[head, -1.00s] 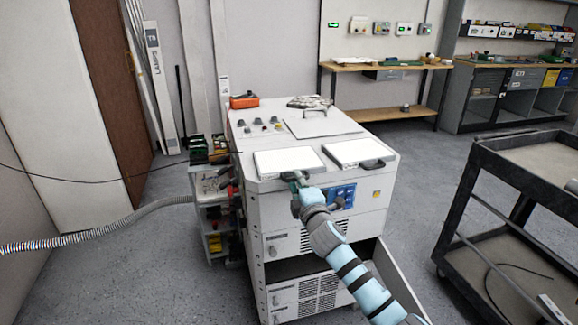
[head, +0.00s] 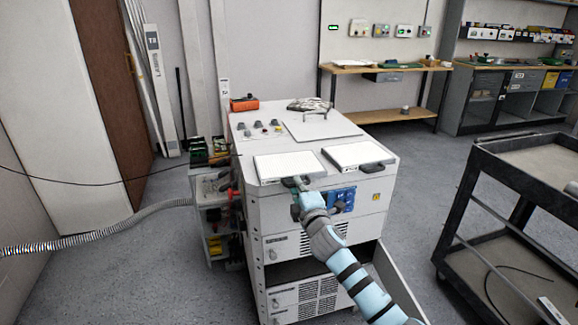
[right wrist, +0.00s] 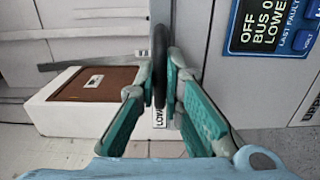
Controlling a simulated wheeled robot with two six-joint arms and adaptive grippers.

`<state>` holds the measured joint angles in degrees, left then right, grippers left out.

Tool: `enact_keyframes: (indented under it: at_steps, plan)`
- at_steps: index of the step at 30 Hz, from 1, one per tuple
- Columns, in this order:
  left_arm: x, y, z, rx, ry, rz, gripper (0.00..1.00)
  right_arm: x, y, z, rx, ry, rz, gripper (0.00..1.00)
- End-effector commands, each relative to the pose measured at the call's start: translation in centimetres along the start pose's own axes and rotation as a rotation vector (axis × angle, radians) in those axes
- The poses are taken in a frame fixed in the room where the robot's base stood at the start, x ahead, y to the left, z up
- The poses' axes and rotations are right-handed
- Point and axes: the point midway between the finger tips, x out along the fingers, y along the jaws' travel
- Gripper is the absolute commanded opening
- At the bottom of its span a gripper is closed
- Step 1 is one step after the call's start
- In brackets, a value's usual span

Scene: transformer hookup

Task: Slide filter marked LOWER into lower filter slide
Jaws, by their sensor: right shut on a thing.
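Two flat white filters lie on top of the grey cabinet (head: 375,215), a left one (head: 288,164) and a right one (head: 352,154), each with a dark handle at its front edge. My right gripper (head: 302,185) is at the left filter's front edge. In the right wrist view, its green fingers (right wrist: 160,68) are shut on an upright dark handle (right wrist: 158,35). A white label (right wrist: 159,118) starting "LOW" shows between the fingers, partly covered. A dark opening (head: 298,270) runs across the lower cabinet front; I cannot tell whether it is the lower slide. My left gripper is out of view.
A blue panel (head: 342,199) is on the cabinet front, beside my right gripper. An open door (head: 388,275) stands out at the lower right. A dark cart (head: 510,180) stands right, with free floor between. A ribbed hose (head: 100,233) runs in from the left.

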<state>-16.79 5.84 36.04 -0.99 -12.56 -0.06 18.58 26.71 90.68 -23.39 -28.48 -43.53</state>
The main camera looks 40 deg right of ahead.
Motion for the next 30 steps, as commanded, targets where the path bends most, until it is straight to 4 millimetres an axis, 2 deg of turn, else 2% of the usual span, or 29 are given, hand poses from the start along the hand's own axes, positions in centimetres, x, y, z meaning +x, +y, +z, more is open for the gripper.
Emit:
enact_keyframes:
  at_steps: [15,25,26,30]
  plan:
    - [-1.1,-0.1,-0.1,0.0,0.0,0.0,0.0,-2.3,0.0,0.0,0.0,0.0,-0.001,0.0]
    - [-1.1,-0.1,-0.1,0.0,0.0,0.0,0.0,-2.6,0.0,0.0,0.001,0.0,0.0,0.0]
    - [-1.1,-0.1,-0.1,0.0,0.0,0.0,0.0,-2.6,0.0,0.0,0.001,0.0,0.0,0.12]
    - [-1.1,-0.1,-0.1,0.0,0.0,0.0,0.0,-2.6,0.0,0.0,0.001,0.0,0.0,0.32]
